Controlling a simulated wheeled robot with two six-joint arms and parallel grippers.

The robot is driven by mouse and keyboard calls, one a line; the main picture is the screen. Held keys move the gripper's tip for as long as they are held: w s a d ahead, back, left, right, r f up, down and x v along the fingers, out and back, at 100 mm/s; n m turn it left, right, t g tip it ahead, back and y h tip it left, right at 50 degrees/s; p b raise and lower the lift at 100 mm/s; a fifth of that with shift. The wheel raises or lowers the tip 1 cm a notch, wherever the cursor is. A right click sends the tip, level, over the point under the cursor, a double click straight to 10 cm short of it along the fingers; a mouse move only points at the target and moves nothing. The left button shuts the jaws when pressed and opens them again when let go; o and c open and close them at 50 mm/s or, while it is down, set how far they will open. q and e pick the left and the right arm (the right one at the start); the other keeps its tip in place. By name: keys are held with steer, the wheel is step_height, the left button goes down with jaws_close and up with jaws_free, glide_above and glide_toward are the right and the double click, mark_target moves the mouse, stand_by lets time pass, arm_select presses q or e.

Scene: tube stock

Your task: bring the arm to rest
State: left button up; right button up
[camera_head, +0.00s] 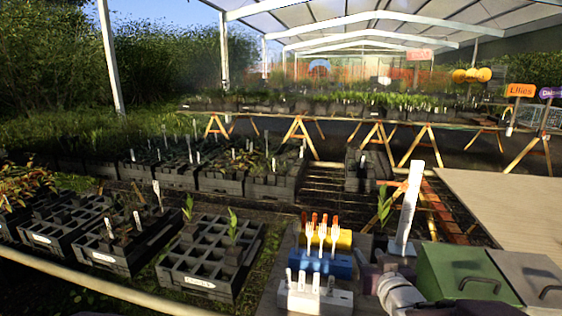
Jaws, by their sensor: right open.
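My right gripper (381,267) shows at the bottom centre-right, with my pale grey arm behind it running out of the bottom edge. It is open, and I see nothing between its fingers. It is just right of the blue holder (335,265) and left of the green lidded box (462,270). A tall white upright piece (408,208) stands just behind it; I cannot tell whether they touch. My left gripper is not in view.
A white holder with white tags (315,300) and a yellow holder (343,239) flank the blue one. A grey lidded box (535,277) stands right of the green box. A black cell tray (205,285) with seedlings lies left. A bare board (510,205) is at right.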

steer(key=s+a+f+g, duration=0.3)
steer(key=s+f+g, duration=0.1)
steer(key=f, duration=0.4)
steer(key=s+a+f+g, duration=0.1)
steer(key=s+f+g, duration=0.45)
steer(key=s, duration=0.45)
steer(key=s+a+f+g, duration=0.1)
steer(key=s+f+g, duration=0.4)
steer(key=s, duration=0.4)
step_height(320, 180, up, 17)
steer(key=p, duration=1.8)
steer(key=shift+d+t, duration=0.25)
steer(key=shift+t, duration=0.1)
steer(key=shift+f, duration=0.1)
